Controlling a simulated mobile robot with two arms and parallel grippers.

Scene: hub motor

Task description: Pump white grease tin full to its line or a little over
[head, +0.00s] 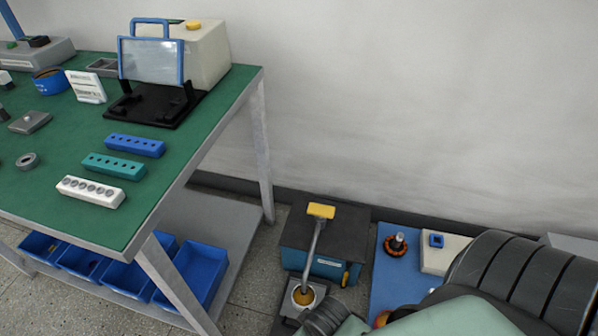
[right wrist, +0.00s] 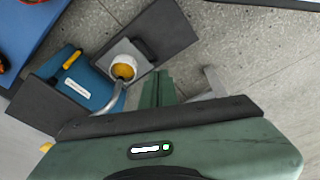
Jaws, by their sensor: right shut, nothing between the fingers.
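The white tin (head: 316,293) stands on the floor on a dark plate, with amber grease inside. It also shows in the right wrist view (right wrist: 113,62). I cannot make out its line. Beside it is the blue and dark-topped pump (head: 330,268), also in the right wrist view (right wrist: 88,84). Its yellow handle (head: 321,210) is up, and a grey bar or pipe reaches from there toward the tin. My right gripper (right wrist: 163,86) is shut and empty, apart from the tin in the picture. My left gripper is not in view.
A green workbench (head: 215,100) stands at left, with blue bins (head: 205,270) below. A blue mat (head: 385,275) with a red-and-black part (head: 396,245) and a pale box (head: 440,257) lies right of the pump. My right arm covers the lower right. A wall stands behind.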

